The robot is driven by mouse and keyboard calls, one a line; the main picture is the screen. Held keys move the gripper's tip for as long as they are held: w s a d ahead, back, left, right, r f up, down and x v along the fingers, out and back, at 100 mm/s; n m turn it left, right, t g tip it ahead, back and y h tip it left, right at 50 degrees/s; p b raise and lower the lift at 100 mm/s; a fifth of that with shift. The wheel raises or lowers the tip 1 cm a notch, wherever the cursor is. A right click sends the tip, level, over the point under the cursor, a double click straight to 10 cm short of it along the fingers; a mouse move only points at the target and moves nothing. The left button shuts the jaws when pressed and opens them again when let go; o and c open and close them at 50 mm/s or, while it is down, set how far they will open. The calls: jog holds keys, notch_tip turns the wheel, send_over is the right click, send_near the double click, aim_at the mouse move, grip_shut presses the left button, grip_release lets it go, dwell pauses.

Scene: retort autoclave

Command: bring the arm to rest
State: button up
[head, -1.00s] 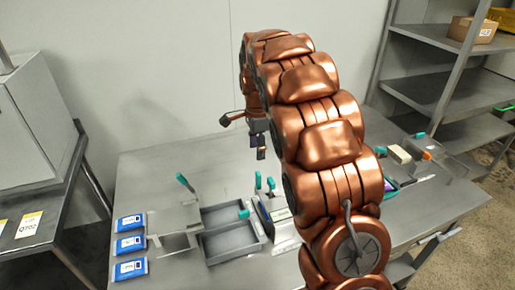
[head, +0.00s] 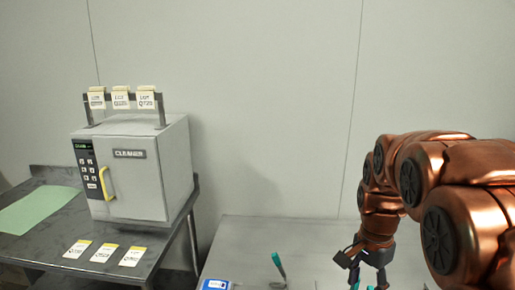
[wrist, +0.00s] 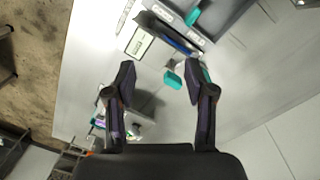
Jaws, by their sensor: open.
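My gripper (wrist: 158,72) is open and empty in the wrist view, its two dark fingers spread apart above the grey worktable (wrist: 255,75). In the head view my gripper (head: 368,286) hangs down at the lower right, over the table's right part, with its fingertips close to the bottom edge. My copper arm fills the right side of that view, bent over with the wrist pointing down. Between and beyond the fingers in the wrist view lie a teal-handled item (wrist: 173,79) and a grey tray (wrist: 228,12); the distance to them is hard to tell.
A white autoclave (head: 135,170) with a yellow handle stands on a left side table (head: 50,240). Tags (head: 121,98) hang on a rack above it, and several cards (head: 103,253) lie before it. A green sheet (head: 38,210) lies at far left. A teal-handled tool (head: 279,266) stands on the worktable.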

jog(key=s+a+f+n, duration=0.1)
jog(key=s+n, duration=0.5)
jog(key=s, duration=0.6)
jog(key=s+a+f+n+g, duration=0.1)
jog(key=s+a+n, duration=0.3)
jog(key=s, duration=0.8)
jog(key=shift+a+f+n, duration=0.25)
jog(key=shift+f+n, duration=0.45)
jog(key=shift+n, duration=0.2)
